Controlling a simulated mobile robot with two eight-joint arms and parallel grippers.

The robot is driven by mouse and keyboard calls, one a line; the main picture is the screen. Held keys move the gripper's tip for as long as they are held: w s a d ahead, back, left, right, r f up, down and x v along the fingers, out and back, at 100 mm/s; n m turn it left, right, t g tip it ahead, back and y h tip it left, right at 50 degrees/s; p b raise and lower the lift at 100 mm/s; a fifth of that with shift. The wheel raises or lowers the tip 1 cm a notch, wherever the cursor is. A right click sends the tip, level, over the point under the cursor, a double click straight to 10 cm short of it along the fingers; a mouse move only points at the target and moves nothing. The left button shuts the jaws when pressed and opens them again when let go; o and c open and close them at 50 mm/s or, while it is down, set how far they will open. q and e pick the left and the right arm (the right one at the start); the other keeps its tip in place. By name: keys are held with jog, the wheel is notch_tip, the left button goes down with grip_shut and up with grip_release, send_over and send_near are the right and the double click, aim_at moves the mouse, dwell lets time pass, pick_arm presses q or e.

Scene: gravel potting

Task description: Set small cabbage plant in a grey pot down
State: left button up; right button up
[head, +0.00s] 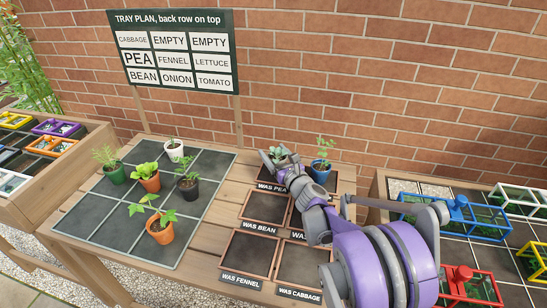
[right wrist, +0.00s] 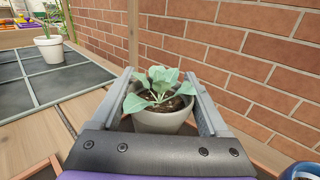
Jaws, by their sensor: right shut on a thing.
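The small cabbage plant (head: 278,152) has blue-green leaves. In the right wrist view its grey pot (right wrist: 160,123) stands upright between the fingers of my right gripper (right wrist: 158,82), which is shut on it. In the head view the right gripper (head: 277,157) is at the back, behind the label "WAS PEA" (head: 271,187), and hides most of the pot. I cannot tell whether the pot's bottom touches anything. The gridded dark tray (head: 110,220) lies to the left. The sign (head: 173,48) puts CABBAGE at back left. My left gripper is not in view.
The dark tray holds several potted plants, among them a white pot (head: 176,154) and a front orange pot (head: 160,234); its back left corner looks bare. A blue pot (head: 320,173) stands right of my gripper. The squares "WAS BEAN" (head: 254,248) and "WAS CABBAGE" (head: 303,262) are empty. A brick wall (head: 330,95) rises behind.

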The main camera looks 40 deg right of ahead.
jog(key=shift+f, duration=0.35)
jog(key=shift+f, duration=0.2)
jog(key=o, duration=1.3)
jog(key=shift+o, duration=0.2)
jog(key=shift+r, duration=0.25)
jog(key=s, duration=0.4)
jog(key=s+a, duration=0.1)
jog(key=s, duration=0.3)
jog(key=s+a+p, duration=0.1)
jog(key=s, duration=0.2)
jog(key=shift+s+a, duration=0.1)
jog(key=shift+s, duration=0.3)
